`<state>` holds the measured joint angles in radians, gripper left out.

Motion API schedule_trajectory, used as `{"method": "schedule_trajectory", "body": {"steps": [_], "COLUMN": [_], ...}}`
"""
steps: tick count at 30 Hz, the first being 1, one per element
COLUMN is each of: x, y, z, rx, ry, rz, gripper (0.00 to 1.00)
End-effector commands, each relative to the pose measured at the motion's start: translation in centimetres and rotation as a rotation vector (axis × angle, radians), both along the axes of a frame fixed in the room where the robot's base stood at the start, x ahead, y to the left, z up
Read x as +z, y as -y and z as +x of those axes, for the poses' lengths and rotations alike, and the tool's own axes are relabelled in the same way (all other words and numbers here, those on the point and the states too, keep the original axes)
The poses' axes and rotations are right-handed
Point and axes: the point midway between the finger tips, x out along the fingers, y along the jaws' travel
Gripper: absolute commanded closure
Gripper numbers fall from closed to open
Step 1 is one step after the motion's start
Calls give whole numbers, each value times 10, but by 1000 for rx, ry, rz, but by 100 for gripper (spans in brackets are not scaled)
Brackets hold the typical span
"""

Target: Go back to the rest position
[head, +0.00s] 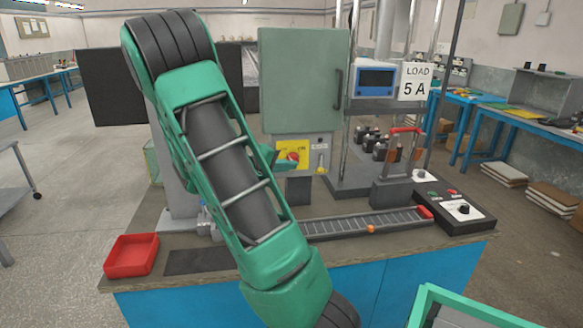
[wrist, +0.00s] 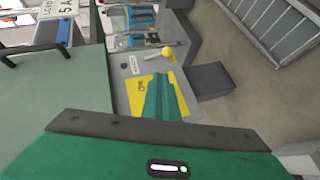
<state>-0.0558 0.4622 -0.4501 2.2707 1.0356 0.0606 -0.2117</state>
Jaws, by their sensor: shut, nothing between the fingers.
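My gripper (head: 300,166) is in front of the lower part of the grey-green cabinet (head: 300,85), partly hidden behind my own green arm in the head view. In the wrist view its green fingers (wrist: 165,97) are together, with nothing between them. They point towards the yellow switch plate (wrist: 138,92) and cover part of it. In the head view the yellow plate (head: 282,145) carries a red knob (head: 291,155), just above the fingers. I cannot tell whether the fingers touch the panel.
A small yellow-tipped lever (wrist: 167,53) sits beside the plate. A dark block (head: 299,190) stands below the gripper. On the bench are a red tray (head: 131,256), a sliding rheostat (head: 365,222), a black control box (head: 455,210) and several battery cells (head: 370,138). A meter (head: 375,80) stands at right.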

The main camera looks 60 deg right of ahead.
Motion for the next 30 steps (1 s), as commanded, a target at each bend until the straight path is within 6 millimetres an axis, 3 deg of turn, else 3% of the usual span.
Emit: {"method": "schedule_trajectory", "body": {"steps": [20, 26, 30], "x": [0, -12, -27], "y": [-1, -16, -45], "z": [-1, -24, -48], "rx": [-4, -60, -123], "ry": [3, 82, 175], "rz": [5, 133, 310], "gripper": [100, 100, 100]}}
